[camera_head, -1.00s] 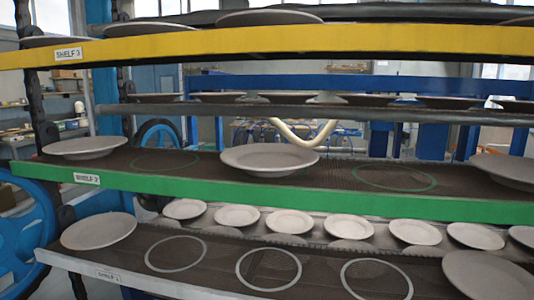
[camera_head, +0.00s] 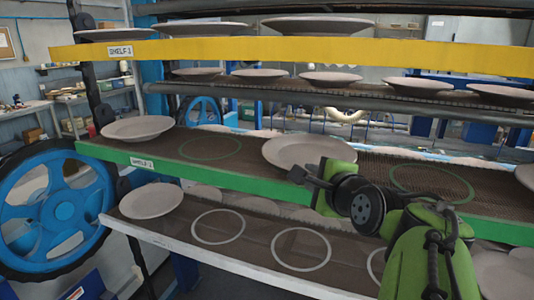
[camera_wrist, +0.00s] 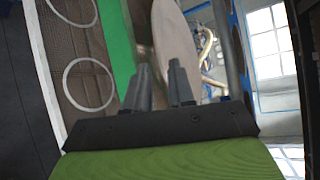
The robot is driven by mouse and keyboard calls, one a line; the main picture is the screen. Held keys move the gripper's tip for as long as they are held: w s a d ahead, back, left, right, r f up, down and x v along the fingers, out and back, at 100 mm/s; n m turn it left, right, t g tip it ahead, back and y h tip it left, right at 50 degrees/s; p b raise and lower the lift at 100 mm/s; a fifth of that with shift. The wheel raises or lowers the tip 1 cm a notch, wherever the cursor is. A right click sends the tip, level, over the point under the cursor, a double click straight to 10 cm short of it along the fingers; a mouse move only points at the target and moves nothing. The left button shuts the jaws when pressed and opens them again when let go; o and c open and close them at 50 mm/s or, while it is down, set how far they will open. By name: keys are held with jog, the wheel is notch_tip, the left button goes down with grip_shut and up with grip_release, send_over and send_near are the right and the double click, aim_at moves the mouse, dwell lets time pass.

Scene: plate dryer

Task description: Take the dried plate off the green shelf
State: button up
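The green shelf (camera_head: 225,180) slopes down to the right in the head view. A pale plate (camera_head: 300,150) lies at its middle. My gripper (camera_head: 308,180) is at this plate's front rim, above the green edge. In the wrist view, my gripper (camera_wrist: 163,82) has its two dark fingers apart. The middle plate (camera_wrist: 175,35) appears just beyond them, partly covered by the right finger. I cannot tell whether its rim is between the fingers. Another plate (camera_head: 138,128) lies at the shelf's left end, and part of one (camera_head: 526,174) shows at the right edge.
The yellow shelf (camera_head: 290,52) with plates runs above. A lower grey shelf (camera_head: 215,258) holds a plate (camera_head: 151,200) at left and empty ring marks. Empty green rings (camera_head: 210,148) flank the middle plate. A blue wheel (camera_head: 62,210) stands at left.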

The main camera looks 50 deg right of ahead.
jog(key=p+x, duration=0.1)
jog(key=x, duration=0.6)
jog(key=shift+w+f, duration=0.15)
jog(key=shift+w, duration=0.2)
jog(key=shift+s+a, duration=0.1)
jog(key=shift+s, duration=0.1)
jog(key=shift+c, duration=0.9)
grip_shut()
